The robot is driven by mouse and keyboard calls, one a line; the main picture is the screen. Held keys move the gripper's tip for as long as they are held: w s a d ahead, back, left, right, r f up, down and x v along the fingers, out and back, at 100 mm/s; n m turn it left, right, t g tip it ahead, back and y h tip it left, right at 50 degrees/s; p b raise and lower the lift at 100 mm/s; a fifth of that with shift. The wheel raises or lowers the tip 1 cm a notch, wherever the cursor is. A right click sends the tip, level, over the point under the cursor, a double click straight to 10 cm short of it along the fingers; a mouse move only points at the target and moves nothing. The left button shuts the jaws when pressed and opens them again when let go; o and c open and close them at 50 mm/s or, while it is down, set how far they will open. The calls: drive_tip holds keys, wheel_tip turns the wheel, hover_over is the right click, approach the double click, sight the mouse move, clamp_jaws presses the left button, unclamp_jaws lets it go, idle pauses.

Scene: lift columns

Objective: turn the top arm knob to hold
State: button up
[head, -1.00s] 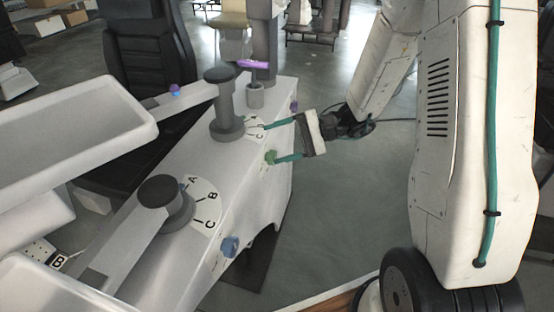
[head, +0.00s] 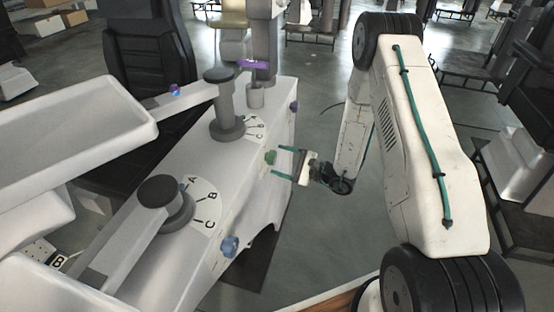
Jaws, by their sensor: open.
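The grey column unit (head: 165,215) has three coloured knobs on its right side: a blue knob (head: 229,246) nearest me, a green knob (head: 270,157) midway and a purple knob (head: 293,106) at the far end. I cannot read a hold mark, nor tell by label which is the top arm knob. My gripper (head: 279,161), with teal fingers, is open and empty. Its fingertips point left at the green knob, one on the far side and one on the near side of it. I cannot tell whether they touch it.
Two lettered dials stand on top, a near one (head: 206,206) and a far one (head: 254,130), beside dark posts. Grey trays (head: 75,125) extend left. A black chair (head: 150,60) stands behind. A purple handle (head: 253,64) sits at the back. Floor right of the unit is open.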

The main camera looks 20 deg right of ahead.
drive_tip(key=shift+x, duration=1.2)
drive_tip(key=shift+c, duration=0.3)
drive_tip(key=c, duration=0.9)
